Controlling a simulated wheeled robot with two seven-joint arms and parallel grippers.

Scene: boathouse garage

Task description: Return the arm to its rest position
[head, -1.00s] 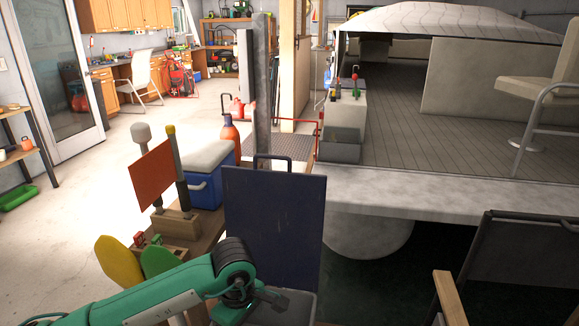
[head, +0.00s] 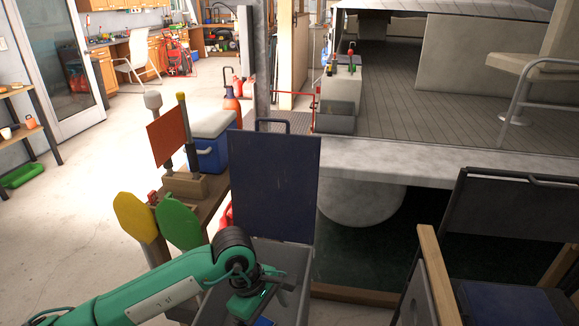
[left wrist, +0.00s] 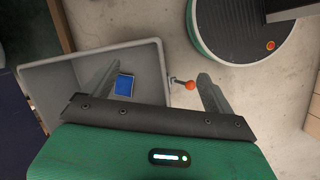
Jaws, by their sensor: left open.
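My left arm comes in from the lower left in the head view. Its gripper (head: 262,300) hangs over a grey bin (head: 301,262). In the left wrist view the two fingers of the gripper (left wrist: 158,72) are wide apart with nothing held between them. One finger is over the inside of the grey bin (left wrist: 45,78), the other outside its rim. A small blue block (left wrist: 124,85) lies in the bin close to one finger; the gap between them cannot be told. My right gripper is in neither view.
A dark blue panel (head: 272,190) stands upright behind the bin. Yellow (head: 131,215) and green (head: 179,222) paddles stand left of it, near a blue cooler (head: 208,155). A dark chair (head: 510,220) is at right. An orange knob (left wrist: 190,85) sticks out beside the bin.

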